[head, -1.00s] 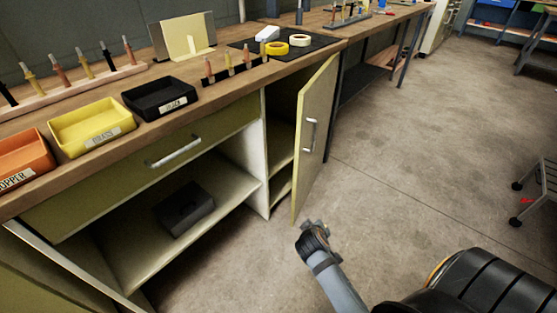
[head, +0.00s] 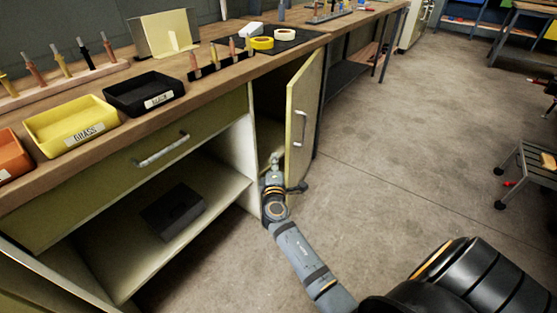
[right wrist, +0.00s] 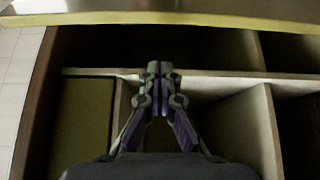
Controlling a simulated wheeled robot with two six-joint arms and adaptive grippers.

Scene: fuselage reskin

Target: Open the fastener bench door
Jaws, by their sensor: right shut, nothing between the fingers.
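The fastener bench door (head: 306,100) is a pale olive panel with a silver bar handle (head: 299,127). It stands partly open at the right end of the bench, hinged on its far side. My right gripper (head: 275,158) is in the opening, left of the door's free edge, and hides the door's lower corner. I cannot tell whether it touches the door. In the right wrist view its fingertips (right wrist: 160,70) are together and empty, before the pale divider edges of the cabinet (right wrist: 205,85). My left gripper is out of view.
The bench top (head: 215,85) holds a yellow tray (head: 70,140), a black tray (head: 143,104), tape rolls and several upright fasteners. An olive drawer (head: 100,180) is above an open shelf with a dark box (head: 173,212). The floor right of the door is clear; a wheeled stand (head: 530,160) is farther right.

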